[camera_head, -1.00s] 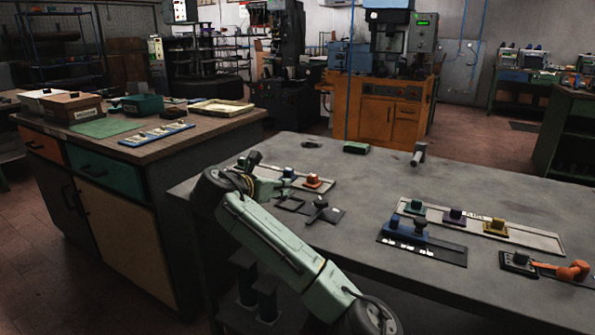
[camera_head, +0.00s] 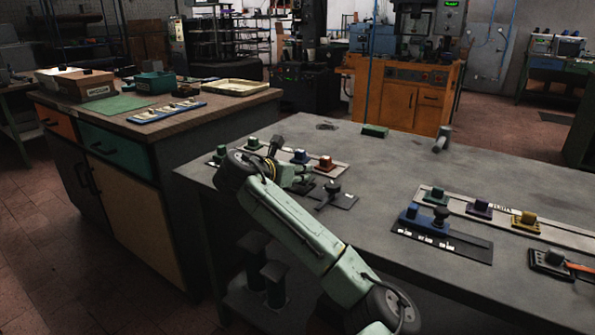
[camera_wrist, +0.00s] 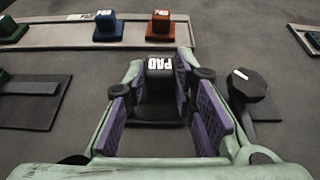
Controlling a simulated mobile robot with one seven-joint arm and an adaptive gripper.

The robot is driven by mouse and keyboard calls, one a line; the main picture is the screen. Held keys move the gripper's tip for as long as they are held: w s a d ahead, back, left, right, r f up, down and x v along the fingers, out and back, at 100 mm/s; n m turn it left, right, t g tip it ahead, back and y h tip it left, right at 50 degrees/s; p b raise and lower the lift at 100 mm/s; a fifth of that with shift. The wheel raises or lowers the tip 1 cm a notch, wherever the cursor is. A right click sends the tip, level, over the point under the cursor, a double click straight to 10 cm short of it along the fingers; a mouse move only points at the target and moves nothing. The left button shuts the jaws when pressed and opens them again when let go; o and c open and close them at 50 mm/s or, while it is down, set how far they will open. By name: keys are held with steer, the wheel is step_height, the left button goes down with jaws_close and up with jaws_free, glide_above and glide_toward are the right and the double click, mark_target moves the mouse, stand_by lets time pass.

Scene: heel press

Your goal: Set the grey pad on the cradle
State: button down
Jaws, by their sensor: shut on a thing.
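The grey pad (camera_wrist: 160,72), a dark block with white PAD lettering, stands between the purple-faced fingers of my gripper (camera_wrist: 164,108) in the wrist view. My gripper is shut on it. I cannot tell whether its underside touches the table. In the head view my gripper (camera_head: 302,180) is low over the near left of the grey table, and the pad is hardly visible there. A dark plate with a black knob (camera_wrist: 248,84) stands just right of my gripper. Another flat dark plate (camera_wrist: 34,102) lies to the left. I cannot tell which part is the cradle.
Another rail at right bears green, purple and yellow pads (camera_head: 524,220). A blue fixture (camera_head: 424,222) stands before it. The table's middle is clear.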

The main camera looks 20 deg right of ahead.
steer(key=shift+f, duration=0.7)
steer(key=shift+f, duration=0.1)
steer(key=c, duration=1.2)
jaws_free()
steer(key=shift+f, duration=0.1)
steer(key=shift+c, duration=0.2)
steer(key=v, duration=0.7)
steer(key=shift+s+a, duration=0.1)
steer(key=shift+s, duration=0.1)
